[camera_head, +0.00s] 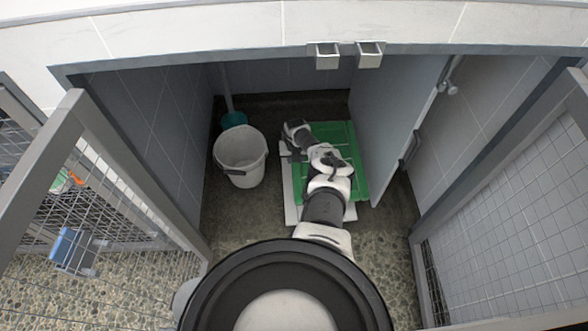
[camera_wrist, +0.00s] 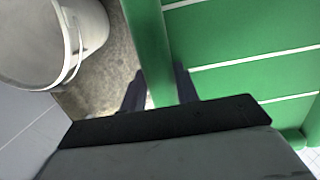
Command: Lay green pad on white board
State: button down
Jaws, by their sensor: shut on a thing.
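The green pad (camera_head: 343,137) has pale cross lines and lies over the white board (camera_head: 290,206) on the kennel floor. The board shows along the pad's left and near edges; the pad covers most of the rest and sits shifted to the right. My gripper (camera_head: 287,152) is at the pad's left edge, partly hidden by my arm. In the wrist view the pad (camera_wrist: 240,50) fills the right side, and my gripper (camera_wrist: 160,88) is shut on its rolled edge. Whether the pad rests fully on the board cannot be told.
A white bucket (camera_head: 241,158) stands left of the pad, also in the wrist view (camera_wrist: 88,28). A teal-headed tool (camera_head: 233,120) leans behind it. A grey partition (camera_head: 385,125) stands close on the right. Floor near the bucket is bare.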

notch_tip(320, 180, down, 11)
jog(key=b, duration=0.9)
jog(key=shift+w, duration=0.45)
notch_tip(320, 180, down, 6)
jog(key=b, duration=0.7)
jog(key=shift+f, duration=0.15)
jog(key=shift+f+b, duration=0.55)
jog(key=shift+b, duration=0.05)
jog(key=c, duration=1)
grip_release()
jog(key=shift+o, duration=0.2)
jog(key=shift+r, duration=0.1)
jog(key=r+p, duration=0.3)
jog(key=r, duration=0.1)
jog(key=s+r+p, duration=0.1)
jog(key=r+p, duration=0.2)
jog(key=r, duration=0.2)
jog(key=s+r+p, duration=0.1)
jog(key=r+p, duration=0.2)
jog(key=r, duration=0.1)
jog(key=shift+r+p, duration=0.25)
jog(key=shift+p, duration=0.1)
